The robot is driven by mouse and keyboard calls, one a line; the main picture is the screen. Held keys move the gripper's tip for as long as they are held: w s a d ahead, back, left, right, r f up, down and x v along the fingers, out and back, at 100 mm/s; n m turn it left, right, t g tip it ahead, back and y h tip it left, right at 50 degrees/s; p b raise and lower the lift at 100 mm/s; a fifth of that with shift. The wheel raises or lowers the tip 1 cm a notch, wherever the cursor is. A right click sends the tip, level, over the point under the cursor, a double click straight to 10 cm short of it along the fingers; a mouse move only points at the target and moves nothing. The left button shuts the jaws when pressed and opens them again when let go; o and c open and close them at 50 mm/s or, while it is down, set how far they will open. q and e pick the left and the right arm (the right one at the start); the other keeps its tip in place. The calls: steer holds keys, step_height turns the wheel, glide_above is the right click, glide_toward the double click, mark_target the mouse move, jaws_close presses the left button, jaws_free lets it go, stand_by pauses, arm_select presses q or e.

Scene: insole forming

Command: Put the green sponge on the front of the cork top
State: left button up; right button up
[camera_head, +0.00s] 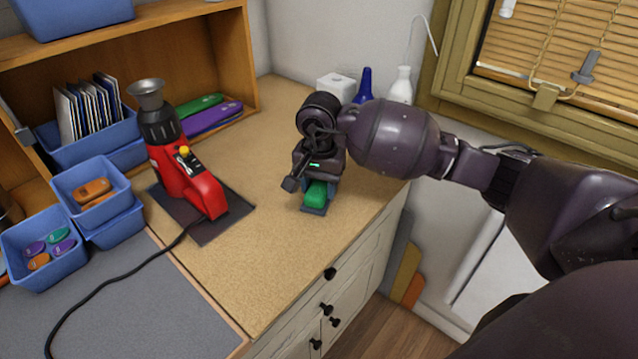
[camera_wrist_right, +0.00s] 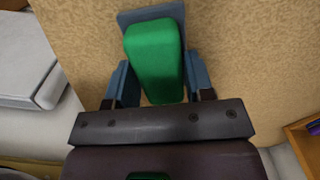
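The green sponge (camera_head: 316,194) is a rounded green block at the back right of the cork top (camera_head: 262,262), near its right edge. It rests on a blue-grey holder (camera_head: 313,210). In the right wrist view the sponge (camera_wrist_right: 155,62) lies in the holder (camera_wrist_right: 150,16), between my fingers. My right gripper (camera_head: 310,180) is directly over it, pointing down. Its fingers (camera_wrist_right: 157,98) are spread wider than the sponge, with no clear contact on it. My left gripper is not in view.
A red and black machine (camera_head: 190,185) stands on a dark mat to the left, its cable running to the front left. Blue bins (camera_head: 42,248) and a wooden shelf are at the left. Bottles (camera_head: 400,86) and a white box stand behind the gripper. The front cork is clear.

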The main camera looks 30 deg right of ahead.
mark_target(320, 185)
steer(key=o, duration=0.3)
steer(key=shift+o, duration=0.2)
steer(key=shift+r, duration=0.1)
steer(key=shift+r, duration=0.25)
step_height(320, 185, up, 12)
steer(key=shift+f+p, duration=0.15)
steer(key=shift+p, duration=0.2)
steer(key=shift+s, duration=0.1)
